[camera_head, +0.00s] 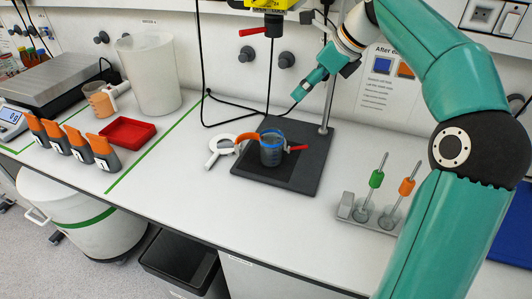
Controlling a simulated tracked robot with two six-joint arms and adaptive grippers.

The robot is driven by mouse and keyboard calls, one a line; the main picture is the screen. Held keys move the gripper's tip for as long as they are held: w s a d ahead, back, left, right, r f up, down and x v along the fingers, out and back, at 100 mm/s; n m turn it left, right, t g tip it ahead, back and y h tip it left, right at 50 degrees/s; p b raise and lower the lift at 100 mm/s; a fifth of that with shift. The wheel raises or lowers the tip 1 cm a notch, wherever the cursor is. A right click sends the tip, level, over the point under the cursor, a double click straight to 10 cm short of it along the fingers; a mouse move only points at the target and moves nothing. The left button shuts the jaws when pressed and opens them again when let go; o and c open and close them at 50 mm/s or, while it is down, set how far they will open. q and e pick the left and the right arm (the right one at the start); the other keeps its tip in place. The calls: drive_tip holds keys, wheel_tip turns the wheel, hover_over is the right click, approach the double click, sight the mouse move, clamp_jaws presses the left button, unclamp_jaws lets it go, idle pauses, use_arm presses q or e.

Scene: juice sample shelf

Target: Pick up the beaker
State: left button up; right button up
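A clear beaker (272,151) with a blue rim and grey-blue contents stands upright on the black base plate (308,171) of a stand, near the middle of the view. A red part sticks out at its right side, and an orange part touches or overlaps its left side. My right arm comes in from the right. Its gripper (303,92) hangs above and to the right of the beaker, apart from it. It is seen from the side, so its opening is not clear. My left gripper is not in view.
A red tray (127,132) and several orange-topped containers stand left. The front bench is clear.

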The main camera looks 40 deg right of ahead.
wheel_tip(320, 180, down, 5)
drive_tip(key=b, duration=0.6)
approach(271, 136)
drive_tip(key=a+f, duration=0.1)
drive_tip(key=a, duration=0.1)
drive_tip(key=shift+x, duration=3.1)
drive_tip(key=shift+s+a, duration=0.2)
drive_tip(key=shift+c, duration=0.3)
drive_tip(key=c, duration=1.4)
drive_tip(key=shift+a+r, duration=0.15)
drive_tip(key=shift+r, duration=0.05)
drive_tip(key=shift+c, duration=0.2)
